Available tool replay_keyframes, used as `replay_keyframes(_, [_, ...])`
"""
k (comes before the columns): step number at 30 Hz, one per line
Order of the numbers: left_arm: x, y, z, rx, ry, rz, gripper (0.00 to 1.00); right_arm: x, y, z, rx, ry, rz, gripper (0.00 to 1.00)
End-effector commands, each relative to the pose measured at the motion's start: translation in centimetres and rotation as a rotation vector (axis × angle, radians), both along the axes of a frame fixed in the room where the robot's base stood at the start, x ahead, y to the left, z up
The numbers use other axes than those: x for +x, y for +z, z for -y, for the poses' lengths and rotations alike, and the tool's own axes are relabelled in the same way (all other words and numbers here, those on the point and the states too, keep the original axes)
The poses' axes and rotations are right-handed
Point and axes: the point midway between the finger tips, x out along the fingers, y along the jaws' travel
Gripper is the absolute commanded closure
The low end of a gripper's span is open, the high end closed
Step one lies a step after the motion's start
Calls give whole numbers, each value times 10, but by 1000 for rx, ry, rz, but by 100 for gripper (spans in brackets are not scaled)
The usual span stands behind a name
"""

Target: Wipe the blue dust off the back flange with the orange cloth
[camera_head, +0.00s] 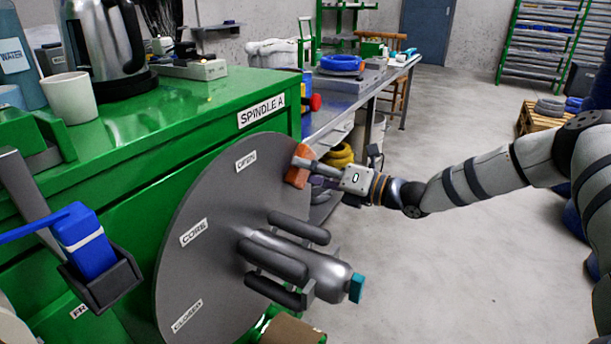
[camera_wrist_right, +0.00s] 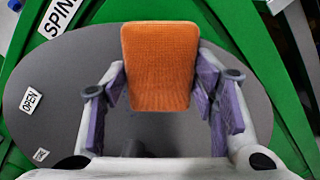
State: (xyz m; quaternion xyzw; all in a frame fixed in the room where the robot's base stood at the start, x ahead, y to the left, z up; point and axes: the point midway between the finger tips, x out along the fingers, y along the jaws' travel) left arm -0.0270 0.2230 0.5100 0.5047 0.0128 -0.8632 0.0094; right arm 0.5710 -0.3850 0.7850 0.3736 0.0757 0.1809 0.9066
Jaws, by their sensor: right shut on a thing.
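The back flange (camera_head: 205,265) is a large grey disc with small white labels, in front of the green cabinet marked SPINDLE A. My right gripper (camera_head: 318,168) is at the flange's upper right edge, shut on the orange cloth (camera_head: 298,167). The cloth is a folded, pad-like piece; in the right wrist view the cloth (camera_wrist_right: 160,65) sits between the purple-padded fingers, in front of the flange (camera_wrist_right: 75,100). I cannot tell whether it touches the flange. I see no blue dust on the visible flange face; the part behind the cloth is hidden. My left gripper is not in view.
The spindle core (camera_head: 315,268) with dark grey bars and a teal tip sticks out of the flange below my right gripper. A blue tool (camera_head: 85,240) sits in a dark holder at left. A kettle (camera_head: 103,35) and cup (camera_head: 70,97) stand on the cabinet. Floor at right is open.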

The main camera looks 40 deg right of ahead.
Motion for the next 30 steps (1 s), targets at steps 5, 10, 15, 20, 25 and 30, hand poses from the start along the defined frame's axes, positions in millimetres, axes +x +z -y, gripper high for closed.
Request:
replay_keyframes(5, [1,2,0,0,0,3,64,-4,2,-7,3,1,2,69])
replay_keyframes(10, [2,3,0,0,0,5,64,-10,2,-27,3,1,3,69])
replay_keyframes(15, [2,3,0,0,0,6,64,-13,2,-37,2,1,2,69])
replay_keyframes(20, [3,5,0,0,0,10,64,-18,3,-48,3,4,5,69])
replay_keyframes(25, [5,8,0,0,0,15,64,-26,4,-66,3,6,5,69])
replay_keyframes(30, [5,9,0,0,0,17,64,-30,2,-73,0,4,4,69])
